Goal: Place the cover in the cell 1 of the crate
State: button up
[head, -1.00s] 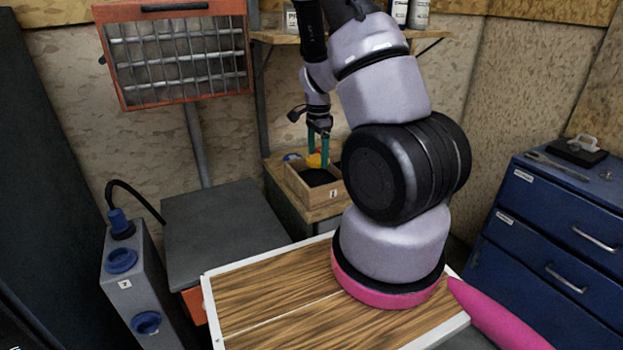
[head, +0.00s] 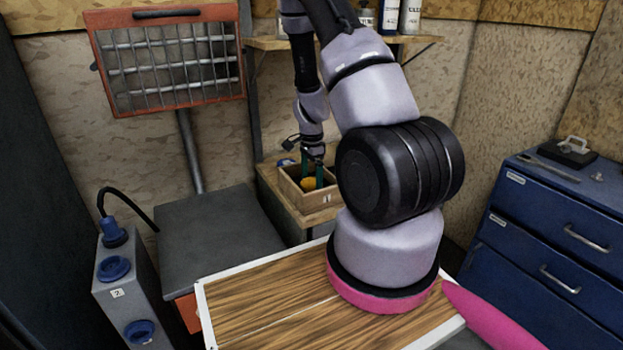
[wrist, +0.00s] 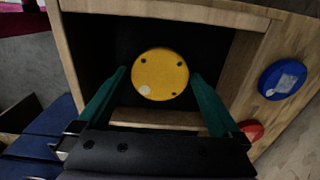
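The cover is a yellow round disc with small dark dots and one pale dot. In the wrist view the cover (wrist: 160,75) lies face up between my fingertips, over the dark inside of a cell. The wooden crate (head: 313,203) stands on a wooden surface beyond my arm; its rim (wrist: 180,12) also shows in the wrist view. My gripper (head: 312,184) points down into the crate, its green fingers on either side of the cover. A thin dark gap shows beside the left finger, and the right finger is very close to the cover's edge.
A blue round piece (wrist: 283,78) and a red one (wrist: 250,130) lie outside the crate. A wooden divider (wrist: 160,118) runs close to the cover. A grey-topped stand (head: 215,235) and a blue drawer cabinet (head: 555,235) flank my arm.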

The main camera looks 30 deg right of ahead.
notch_tip(320, 180, up, 12)
notch_tip(320, 180, up, 9)
jog(key=n+t+y, duration=0.1)
jog(key=n+t, duration=0.1)
send_over(311, 182)
jog(key=s+a, duration=0.2)
jog(key=a, duration=0.2)
jog(key=s+a+r+n+t+y, duration=0.1)
jog(key=s+a+r+n, duration=0.3)
jog(key=r, duration=0.6)
jog(key=s+a+r+n+t, duration=0.4)
jog(key=s+r+n, duration=0.3)
jog(key=s+r, duration=0.4)
jog(key=s+a, duration=0.1)
jog(key=s, duration=0.2)
jog(key=shift+a+n, duration=0.15)
jog(key=shift+n, duration=0.15)
